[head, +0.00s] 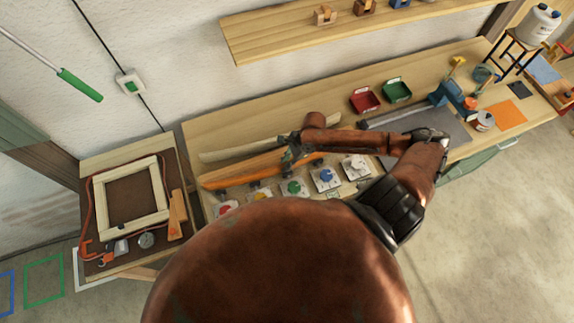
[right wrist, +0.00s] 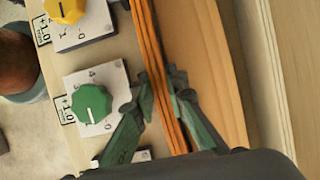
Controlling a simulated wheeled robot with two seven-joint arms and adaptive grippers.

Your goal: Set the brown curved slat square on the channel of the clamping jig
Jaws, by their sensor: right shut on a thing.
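The orange-brown slat (head: 245,171) lies lengthwise near the left part of the bench, above the row of dials. My right gripper (head: 296,153) is at its right part in the head view. In the right wrist view the gripper (right wrist: 171,100) is shut on the slat (right wrist: 152,45), whose layered edge runs between the fingers. Small dark pieces show along the slat's lower edge; I cannot tell whether they belong to the clamping jig or whether the slat touches them. The jig's channel cannot be made out clearly. My left gripper is out of view.
A pale slat (head: 230,150) lies behind the brown one. Dials stand in front, including a green one (right wrist: 93,104) and a yellow one (right wrist: 64,9). A red bin (head: 364,101), a green bin (head: 397,90) and a blue device (head: 447,97) stand to the right.

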